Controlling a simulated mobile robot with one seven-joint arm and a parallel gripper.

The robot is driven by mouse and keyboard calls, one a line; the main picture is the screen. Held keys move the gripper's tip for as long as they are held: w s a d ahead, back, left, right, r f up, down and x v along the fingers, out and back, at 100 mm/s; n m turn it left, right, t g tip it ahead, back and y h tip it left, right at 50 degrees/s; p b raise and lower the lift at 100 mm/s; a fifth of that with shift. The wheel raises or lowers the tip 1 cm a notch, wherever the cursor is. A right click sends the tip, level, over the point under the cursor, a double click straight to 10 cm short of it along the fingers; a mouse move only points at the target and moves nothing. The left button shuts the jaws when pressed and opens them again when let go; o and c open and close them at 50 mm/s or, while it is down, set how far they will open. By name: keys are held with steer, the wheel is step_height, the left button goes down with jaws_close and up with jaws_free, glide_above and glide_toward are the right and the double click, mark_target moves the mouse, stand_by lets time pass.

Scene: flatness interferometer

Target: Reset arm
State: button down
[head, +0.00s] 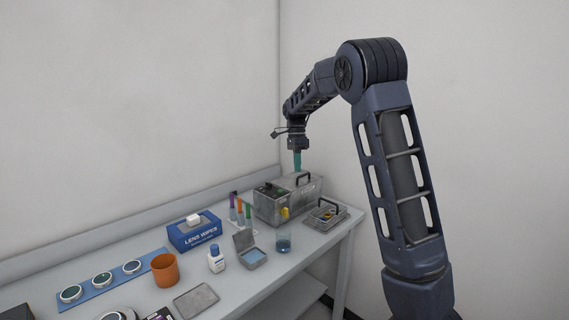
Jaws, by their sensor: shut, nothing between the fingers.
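My arm reaches in from the right, and my gripper (297,168) points straight down over the back end of the grey box-shaped instrument (285,204). The narrow teal fingers are shut and hold nothing that I can see. The fingertips are at or just above the box top; I cannot tell whether they touch it. The box has a dark handle on top and a yellow part at its front.
Walls stand behind.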

steer(key=s+d+r+n+t+y, duration=0.15)
steer(key=s+d+r+n, duration=0.25)
steer(key=s+d, duration=0.4)
steer(key=s+d+r+n+t, duration=0.2)
steer(key=s+d+r+n, duration=0.1)
steer(key=s+d, duration=0.5)
steer(key=s+d+f+n+t, duration=0.2)
steer(key=s+d+n, duration=0.1)
steer(key=s, duration=0.6)
steer(key=s+d+f+n+t+h, duration=0.1)
steer(key=s+d+n, duration=0.3)
steer(key=s, duration=0.6)
steer(key=shift+f+n+t, duration=0.5)
steer(key=shift+f+t, duration=0.15)
steer(key=shift+f, duration=0.1)
